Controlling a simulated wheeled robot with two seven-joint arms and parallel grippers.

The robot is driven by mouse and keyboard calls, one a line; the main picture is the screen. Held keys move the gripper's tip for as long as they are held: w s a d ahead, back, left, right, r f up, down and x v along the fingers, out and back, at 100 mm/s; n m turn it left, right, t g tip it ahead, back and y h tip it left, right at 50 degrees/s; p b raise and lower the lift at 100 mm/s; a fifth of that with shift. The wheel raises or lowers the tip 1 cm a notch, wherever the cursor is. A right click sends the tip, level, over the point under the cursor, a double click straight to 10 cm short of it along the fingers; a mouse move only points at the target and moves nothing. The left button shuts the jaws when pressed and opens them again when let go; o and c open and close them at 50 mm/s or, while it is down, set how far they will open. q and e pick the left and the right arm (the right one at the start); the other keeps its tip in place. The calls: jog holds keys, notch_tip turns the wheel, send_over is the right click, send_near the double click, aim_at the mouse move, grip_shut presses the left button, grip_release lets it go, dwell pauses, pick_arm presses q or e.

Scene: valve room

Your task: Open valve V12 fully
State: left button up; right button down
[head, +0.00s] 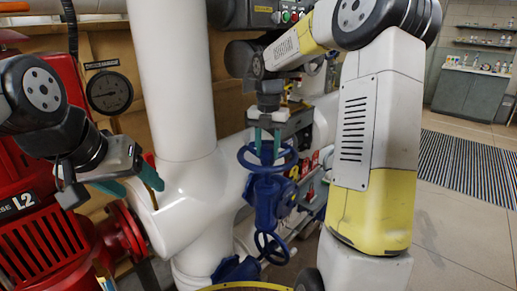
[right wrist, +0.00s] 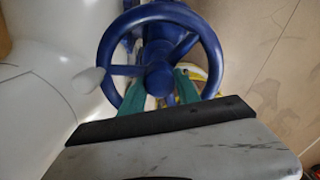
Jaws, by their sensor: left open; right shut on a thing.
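A blue handwheel (head: 287,164) lies roughly flat on top of a blue valve body (head: 268,200) beside the white pipes. No V12 label is readable on it. In the right wrist view the handwheel (right wrist: 160,77) shows its rim, spokes and hub from above. My right gripper (head: 266,142) reaches down from above into the wheel. In the right wrist view, its green fingers (right wrist: 168,88) are inside the rim near the hub, shut on the wheel; the exact contact is partly hidden. My left gripper (head: 130,182) is open and empty at the left, apart from the wheel.
A second, smaller blue handwheel (head: 271,246) is below. Large white pipes (head: 180,100) stand between my grippers. A red machine (head: 45,235) marked L2 and a round gauge (head: 109,92) are at the left. Open floor (head: 455,215) and a striped mat (head: 465,163) are at the right.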

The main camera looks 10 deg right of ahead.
jog(key=shift+d+f, duration=0.3)
jog(key=shift+f, duration=0.25)
jog(key=c, duration=0.8)
grip_release()
jog(key=shift+c, duration=0.2)
jog(key=r, duration=0.5)
jog(key=shift+w+a+r, duration=0.2)
jog(key=shift+r, duration=0.75)
